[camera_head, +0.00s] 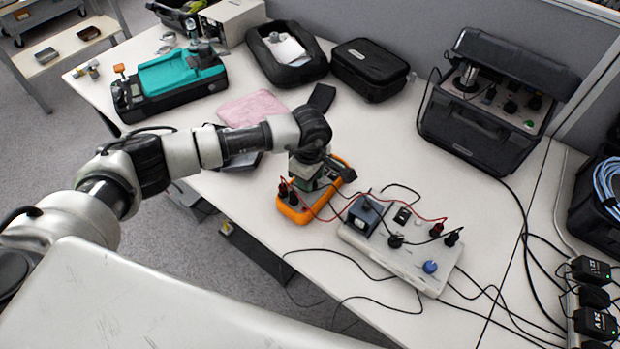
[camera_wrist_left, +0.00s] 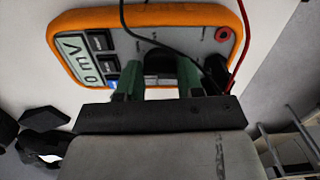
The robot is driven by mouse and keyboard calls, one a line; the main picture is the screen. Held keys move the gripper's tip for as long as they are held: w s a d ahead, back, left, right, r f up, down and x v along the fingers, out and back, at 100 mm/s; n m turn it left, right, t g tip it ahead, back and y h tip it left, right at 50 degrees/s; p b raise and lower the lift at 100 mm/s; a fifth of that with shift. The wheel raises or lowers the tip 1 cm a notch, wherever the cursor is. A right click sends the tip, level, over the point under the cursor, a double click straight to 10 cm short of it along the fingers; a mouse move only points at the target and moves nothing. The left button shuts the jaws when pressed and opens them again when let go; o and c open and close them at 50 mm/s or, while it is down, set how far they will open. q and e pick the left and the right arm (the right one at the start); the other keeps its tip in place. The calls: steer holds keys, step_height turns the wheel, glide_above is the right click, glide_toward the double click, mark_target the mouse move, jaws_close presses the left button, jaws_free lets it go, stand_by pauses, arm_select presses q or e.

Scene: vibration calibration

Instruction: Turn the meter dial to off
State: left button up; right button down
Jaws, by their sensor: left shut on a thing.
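The orange-framed meter (camera_head: 291,214) lies on the white table, with red and black leads plugged into its near end. In the left wrist view the meter (camera_wrist_left: 150,17) fills the top; its lit display (camera_wrist_left: 75,58) shows characters like 0, m and V. My left gripper (camera_head: 312,181) reaches down over the middle of the meter. In the left wrist view its green fingers (camera_wrist_left: 160,80) are shut on the black dial (camera_wrist_left: 159,62), one on each side. The dial's markings are hidden. My right gripper is not in view.
A grey control box (camera_head: 405,262) with a blue knob and plugged leads stands right of the meter. Loose cables cross the table around it. A pink cloth (camera_head: 250,108), a teal device (camera_head: 168,77) and black cases (camera_head: 370,70) lie behind.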

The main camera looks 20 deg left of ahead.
arm_select(q)
steer(key=shift+n, duration=0.4)
steer(key=o, duration=0.9)
step_height(320, 180, up, 11)
steer(key=shift+f+b, duration=0.1)
steer(key=shift+b, duration=0.55)
steer(key=shift+o, duration=0.2)
